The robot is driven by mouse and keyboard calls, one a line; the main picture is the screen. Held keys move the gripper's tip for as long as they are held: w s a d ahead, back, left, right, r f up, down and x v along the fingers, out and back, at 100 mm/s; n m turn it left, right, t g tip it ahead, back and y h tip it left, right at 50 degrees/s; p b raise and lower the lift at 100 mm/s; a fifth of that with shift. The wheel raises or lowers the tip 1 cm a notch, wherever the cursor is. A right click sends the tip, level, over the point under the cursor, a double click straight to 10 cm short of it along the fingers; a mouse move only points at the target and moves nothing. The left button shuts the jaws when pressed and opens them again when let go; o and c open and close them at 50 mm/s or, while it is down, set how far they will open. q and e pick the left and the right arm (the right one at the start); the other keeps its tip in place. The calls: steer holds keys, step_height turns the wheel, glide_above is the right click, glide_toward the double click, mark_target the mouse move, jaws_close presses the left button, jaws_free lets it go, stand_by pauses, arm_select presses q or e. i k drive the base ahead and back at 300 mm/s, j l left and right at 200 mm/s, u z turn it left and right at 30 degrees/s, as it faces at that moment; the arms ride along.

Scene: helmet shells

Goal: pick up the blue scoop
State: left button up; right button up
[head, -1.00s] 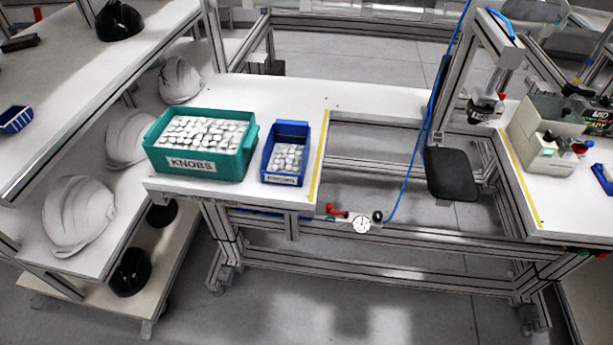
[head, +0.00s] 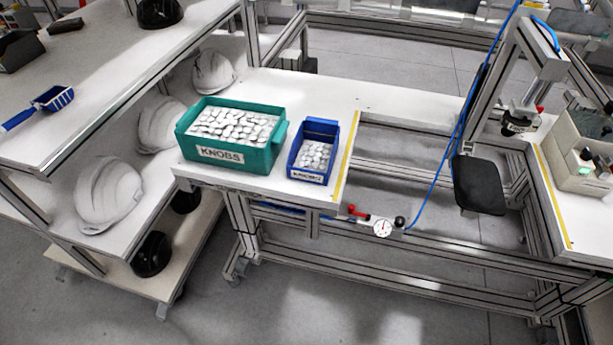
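The blue scoop (head: 52,99) lies on the white upper shelf at the far left of the head view. Its slotted blue head points right and its blue handle (head: 18,119) points to the lower left. Nothing touches it from above. Neither my left nor my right gripper shows in the head view.
The white upper shelf (head: 100,92) also bears a black helmet shell (head: 159,13) and a dark bin (head: 17,50). White helmet shells (head: 108,195) sit below. A green KNOBS bin (head: 228,160) and a blue bin (head: 309,172) stand on the workbench. Floor (head: 300,300) is clear in front.

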mark_target(56, 97)
steer(key=u, duration=1.4)
steer(key=i+j+z, duration=0.3)
steer(key=i+j, duration=0.4)
steer(key=j, duration=0.05)
